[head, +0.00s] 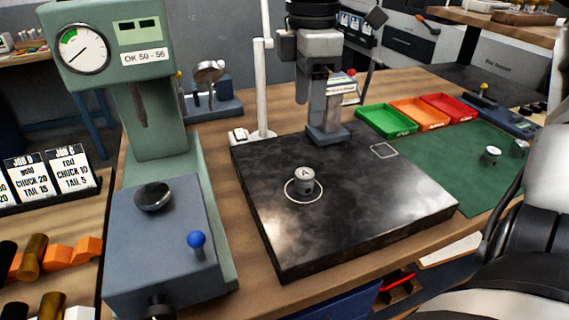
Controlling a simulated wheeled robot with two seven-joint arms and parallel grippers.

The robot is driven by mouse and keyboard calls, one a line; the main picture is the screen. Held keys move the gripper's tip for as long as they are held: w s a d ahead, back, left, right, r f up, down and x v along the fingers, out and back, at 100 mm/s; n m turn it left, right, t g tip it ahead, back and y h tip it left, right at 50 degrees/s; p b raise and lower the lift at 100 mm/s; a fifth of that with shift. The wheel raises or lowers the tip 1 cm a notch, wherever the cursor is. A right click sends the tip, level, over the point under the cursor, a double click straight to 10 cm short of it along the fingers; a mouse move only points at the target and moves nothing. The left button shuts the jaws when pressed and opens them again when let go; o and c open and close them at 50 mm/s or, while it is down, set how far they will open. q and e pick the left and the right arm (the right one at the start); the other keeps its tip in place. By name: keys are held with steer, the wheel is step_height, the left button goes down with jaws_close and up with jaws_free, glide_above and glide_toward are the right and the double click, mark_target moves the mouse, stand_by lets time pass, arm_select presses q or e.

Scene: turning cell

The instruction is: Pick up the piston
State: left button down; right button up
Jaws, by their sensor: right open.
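A short grey metal cylinder marked A, which looks like the piston (304,181), stands upright inside a white ring on the black stone plate (355,220). Two more small metal cylinders, a left one (491,155) and a right one (519,148), stand on the green mat (455,160). My right arm comes in at the right edge. My right gripper (522,238) is open, its fingertips hard to make out, and it is well to the right of the cylinder marked A. Nothing shows in it. My left gripper is not in view.
A green press with a dial (83,48) stands at left, with a blue-knobbed block (160,240) in front. A grey stand (328,133) rises at the plate's back edge. Green (386,119), orange (420,114) and red (449,107) trays lie behind. The plate's front is clear.

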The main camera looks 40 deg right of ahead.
glide_above(306, 172)
step_height(306, 172, down, 10)
steer(key=shift+s+a+r+b, duration=0.15)
steer(key=shift+r+b, duration=0.05)
steer(key=shift+b, duration=0.15)
steer(key=shift+f, duration=2.95)
steer(key=c, duration=1.1)
steer(key=shift+c, duration=0.5)
steer(key=shift+r, duration=0.1)
steer(key=shift+r, duration=0.2)
steer(key=r, duration=0.3)
steer(key=shift+w+r, duration=0.1)
steer(key=shift+w, duration=0.25)
steer(key=w+a+r, duration=0.3)
steer(key=w+r, duration=0.6)
steer(key=w, duration=0.4)
steer(key=shift+r, duration=0.15)
